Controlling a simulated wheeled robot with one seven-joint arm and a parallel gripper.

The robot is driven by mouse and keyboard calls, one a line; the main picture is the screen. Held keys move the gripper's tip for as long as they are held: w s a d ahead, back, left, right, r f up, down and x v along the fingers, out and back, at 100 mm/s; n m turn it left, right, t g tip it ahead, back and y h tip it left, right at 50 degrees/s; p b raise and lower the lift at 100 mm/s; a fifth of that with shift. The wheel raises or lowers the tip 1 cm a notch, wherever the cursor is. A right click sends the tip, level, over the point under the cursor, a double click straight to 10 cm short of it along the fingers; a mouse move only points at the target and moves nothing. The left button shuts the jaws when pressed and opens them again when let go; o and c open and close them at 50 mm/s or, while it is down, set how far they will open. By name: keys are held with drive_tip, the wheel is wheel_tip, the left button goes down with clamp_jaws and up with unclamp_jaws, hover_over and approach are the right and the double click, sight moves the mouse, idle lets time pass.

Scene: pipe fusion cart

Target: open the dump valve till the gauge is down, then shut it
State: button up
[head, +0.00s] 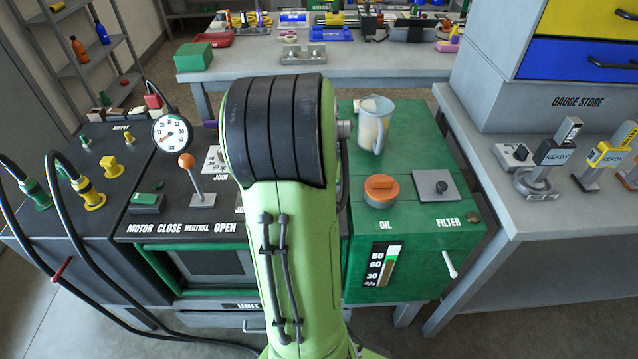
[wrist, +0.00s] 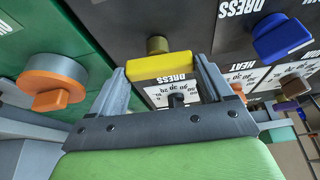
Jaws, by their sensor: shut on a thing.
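In the wrist view my gripper (wrist: 160,68) is shut on a yellow bar handle (wrist: 163,64), with a finger at each end of it. A brass stem (wrist: 157,45) shows just beyond the handle. No label in view names it as the dump valve, and I cannot tell how far it is turned. In the head view the round gauge (head: 171,133) stands upright on the dark panel at the left. Its needle is too small to read surely. My arm hides the gripper and the handle in that view.
In the wrist view a blue knob (wrist: 282,38) is at the right and an orange cap (wrist: 52,82) at the left. In the head view an orange-knobbed lever (head: 187,160) stands before the gauge. A jug (head: 374,124) stands on the green cabinet. Hoses (head: 85,235) run at left.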

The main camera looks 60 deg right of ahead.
drive_tip(key=shift+s+d+n, duration=0.1)
drive_tip(key=shift+s+n, duration=0.05)
drive_tip(key=shift+n, duration=0.25)
drive_tip(key=o, duration=1)
drive_tip(key=shift+c, duration=0.2)
drive_tip(key=p+v, duration=0.5)
drive_tip(key=v, duration=1)
drive_tip(key=shift+s+r, duration=0.25)
drive_tip(key=shift+r, duration=0.15)
drive_tip(key=shift+d, duration=0.1)
